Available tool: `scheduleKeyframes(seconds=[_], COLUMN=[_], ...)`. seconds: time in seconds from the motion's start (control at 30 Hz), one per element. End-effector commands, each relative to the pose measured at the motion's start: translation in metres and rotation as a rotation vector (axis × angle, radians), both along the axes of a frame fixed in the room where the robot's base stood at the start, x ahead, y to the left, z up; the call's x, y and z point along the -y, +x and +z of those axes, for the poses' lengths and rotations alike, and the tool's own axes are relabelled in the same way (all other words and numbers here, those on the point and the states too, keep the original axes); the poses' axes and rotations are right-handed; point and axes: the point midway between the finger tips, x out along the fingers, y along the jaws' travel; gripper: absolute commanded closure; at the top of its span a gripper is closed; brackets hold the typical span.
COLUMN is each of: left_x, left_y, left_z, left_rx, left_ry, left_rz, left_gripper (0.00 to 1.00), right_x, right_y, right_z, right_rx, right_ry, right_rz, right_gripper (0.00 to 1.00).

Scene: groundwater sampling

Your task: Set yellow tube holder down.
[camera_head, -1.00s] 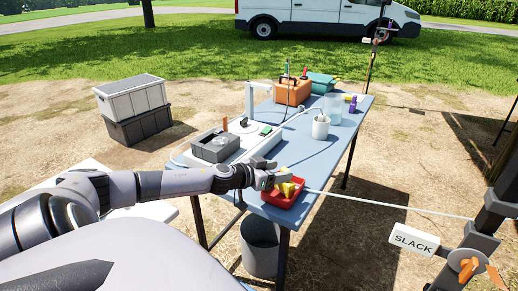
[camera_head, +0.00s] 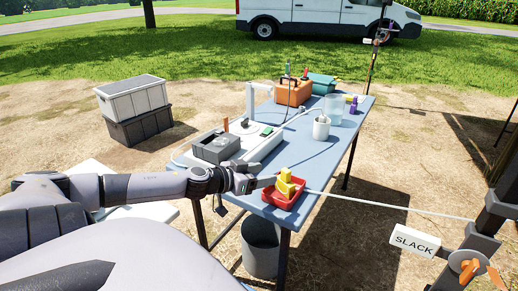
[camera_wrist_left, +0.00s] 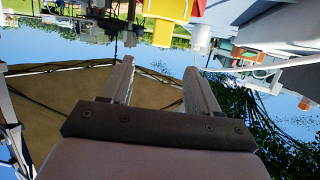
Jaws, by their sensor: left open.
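The yellow tube holder (camera_head: 286,184) stands in the red tray (camera_head: 274,197) at the near end of the blue table. In the left wrist view its yellow body (camera_wrist_left: 166,22) shows at the top, ahead of the fingers. My left gripper (camera_head: 262,183) is just left of the holder, open and empty, with a gap between them. The wrist view shows both fingers (camera_wrist_left: 160,88) spread with nothing between them. My right gripper is not in view.
A grey box device (camera_head: 215,148) and a white board lie left of the tray. A white cup (camera_head: 321,128), clear beaker (camera_head: 333,108) and orange case (camera_head: 293,91) stand farther back. A cable or rope runs right from the tray toward the SLACK sign (camera_head: 415,241). A grey bucket (camera_head: 261,247) stands below.

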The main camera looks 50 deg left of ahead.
Motion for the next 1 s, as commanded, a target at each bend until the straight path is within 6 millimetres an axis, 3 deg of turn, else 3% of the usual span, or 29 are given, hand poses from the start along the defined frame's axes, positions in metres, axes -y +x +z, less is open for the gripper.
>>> scheduleKeyframes(seconds=[0.17,0.27,0.37,0.5,0.7,0.9,1.0], left_x=[0.002,0.010,0.027,0.063,0.126,0.199,0.232], left_y=[-0.005,-0.015,-0.032,-0.063,-0.107,-0.146,-0.160], left_z=[-0.004,-0.022,-0.053,-0.101,-0.153,-0.186,-0.192], left_rx=[-0.004,-0.018,-0.044,-0.098,-0.184,-0.269,-0.300], left_ry=[-0.001,-0.003,0.001,0.012,0.030,0.035,0.037], left_rz=[0.002,0.007,0.015,0.023,0.011,-0.030,-0.058], left_gripper=[0.39,0.39,0.39,0.39,0.39,0.39,0.39], right_x=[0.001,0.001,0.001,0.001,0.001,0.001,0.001], right_y=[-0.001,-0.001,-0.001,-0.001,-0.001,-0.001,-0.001], right_z=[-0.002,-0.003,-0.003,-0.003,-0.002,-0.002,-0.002], right_rx=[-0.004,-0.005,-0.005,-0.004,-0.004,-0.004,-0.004], right_ry=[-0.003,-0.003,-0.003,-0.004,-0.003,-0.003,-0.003], right_rz=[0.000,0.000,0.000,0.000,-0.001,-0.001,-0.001], right_gripper=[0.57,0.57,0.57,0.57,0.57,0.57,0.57])
